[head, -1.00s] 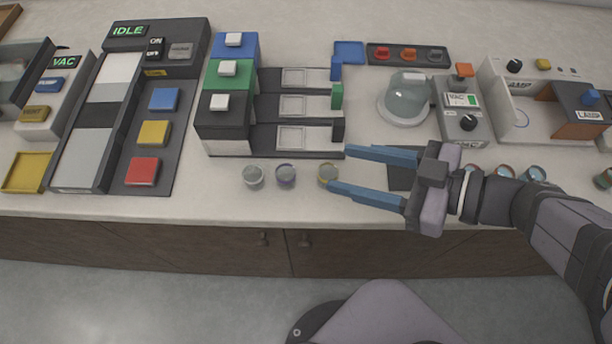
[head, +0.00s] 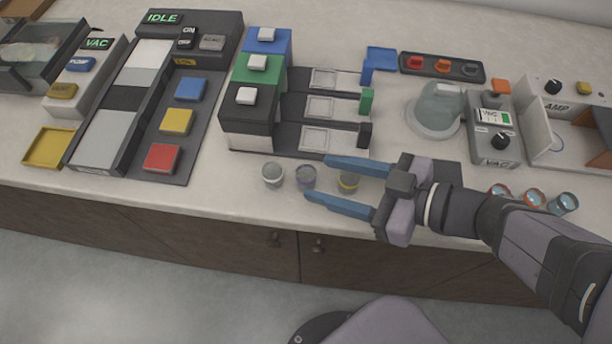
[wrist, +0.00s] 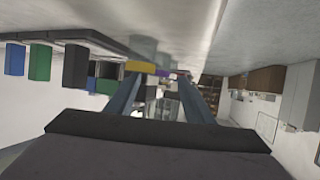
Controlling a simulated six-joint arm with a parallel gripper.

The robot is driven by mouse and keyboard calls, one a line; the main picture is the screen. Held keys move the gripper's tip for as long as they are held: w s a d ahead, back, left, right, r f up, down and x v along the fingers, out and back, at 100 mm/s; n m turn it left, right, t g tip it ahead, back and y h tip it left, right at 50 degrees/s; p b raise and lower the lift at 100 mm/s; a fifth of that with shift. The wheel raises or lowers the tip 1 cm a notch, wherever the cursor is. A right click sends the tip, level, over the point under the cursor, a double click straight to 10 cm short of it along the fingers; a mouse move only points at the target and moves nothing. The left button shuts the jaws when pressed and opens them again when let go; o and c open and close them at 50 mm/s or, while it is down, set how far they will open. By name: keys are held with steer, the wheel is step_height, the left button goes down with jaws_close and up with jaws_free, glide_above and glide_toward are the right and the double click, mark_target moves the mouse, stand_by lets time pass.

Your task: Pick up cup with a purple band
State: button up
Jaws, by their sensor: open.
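The cup with a purple band (head: 306,178) stands upright on the bench in the head view, in the middle of a row of three small cups. My gripper (head: 319,178) is open, with its blue fingers pointing left at this cup, which is just off the fingertips. A yellow-banded cup (head: 349,183) shows between the fingers in the head view. A pale grey cup (head: 273,175) stands left of the purple one. In the wrist view, the purple band (wrist: 166,72) shows between the fingertips, beside the yellow band (wrist: 141,67) near the left finger.
Behind the cups stands a block of blue, green and black units with slides (head: 319,139). More cups (head: 534,198) stand right, by my arm. The control panel (head: 178,120) is left. The bench's front edge runs close in front of the cups.

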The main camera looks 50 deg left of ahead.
mark_target(299, 173)
steer(key=shift+b+x, duration=0.65)
steer(key=shift+x, duration=2.05)
steer(key=shift+c, duration=0.6)
steer(key=c, duration=1)
